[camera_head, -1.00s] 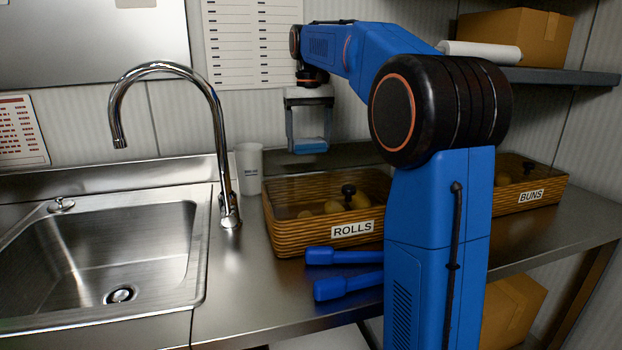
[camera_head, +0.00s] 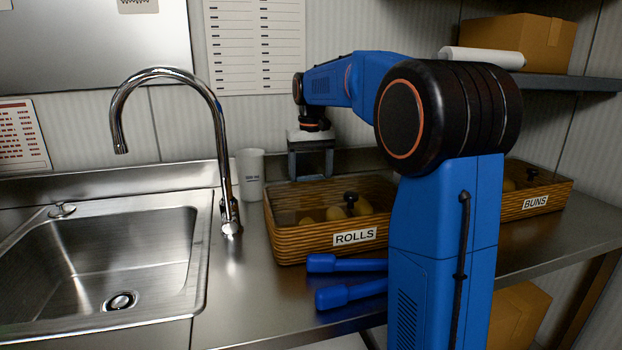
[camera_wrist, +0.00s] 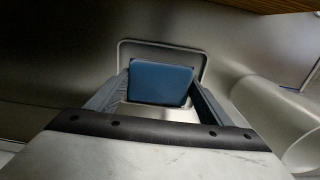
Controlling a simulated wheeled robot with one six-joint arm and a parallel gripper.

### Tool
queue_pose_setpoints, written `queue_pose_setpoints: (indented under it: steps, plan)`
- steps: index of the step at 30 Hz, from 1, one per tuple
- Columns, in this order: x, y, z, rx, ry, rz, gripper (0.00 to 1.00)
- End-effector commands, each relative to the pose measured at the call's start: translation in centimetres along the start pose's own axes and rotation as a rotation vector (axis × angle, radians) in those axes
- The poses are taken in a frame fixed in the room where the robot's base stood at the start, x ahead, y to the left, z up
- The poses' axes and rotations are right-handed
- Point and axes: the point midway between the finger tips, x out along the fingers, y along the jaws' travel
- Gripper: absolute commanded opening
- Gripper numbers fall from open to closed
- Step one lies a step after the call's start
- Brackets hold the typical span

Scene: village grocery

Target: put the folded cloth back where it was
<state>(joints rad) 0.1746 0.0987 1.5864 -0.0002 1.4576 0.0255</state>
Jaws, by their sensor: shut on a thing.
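The folded blue cloth (camera_wrist: 160,83) is between the two fingers of my gripper (camera_wrist: 157,90) in the wrist view, and the fingers are shut on it. It is over or in a shallow rounded-edge metal tray (camera_wrist: 140,51) on the counter; I cannot tell whether it touches the tray. In the head view my gripper (camera_head: 311,177) points down behind the rolls basket, low near the back of the counter. The basket's rim hides the fingertips, the cloth and the tray there.
The rolls basket (camera_head: 300,243) stands just in front of my gripper. A white cup (camera_head: 250,175) stands to its left, beside the tap (camera_head: 222,140) and sink (camera_head: 100,260). Blue-handled tools (camera_head: 345,263) lie in front of the basket. A buns basket (camera_head: 540,205) is at the right.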

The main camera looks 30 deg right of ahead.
Motion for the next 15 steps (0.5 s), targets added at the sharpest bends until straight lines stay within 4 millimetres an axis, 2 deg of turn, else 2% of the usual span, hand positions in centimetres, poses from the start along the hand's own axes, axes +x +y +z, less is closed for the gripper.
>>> queue_pose_setpoints:
  steps: [10,11,12,15]
  plan:
    - [0.28,0.00,0.00,0.000,0.001,0.000,0.52]
    - [0.27,0.00,-0.01,0.000,0.001,0.000,0.78]
    - [0.25,0.00,-0.02,0.000,0.001,0.000,0.81]
    - [0.25,0.00,-0.02,0.000,0.001,0.000,0.81]
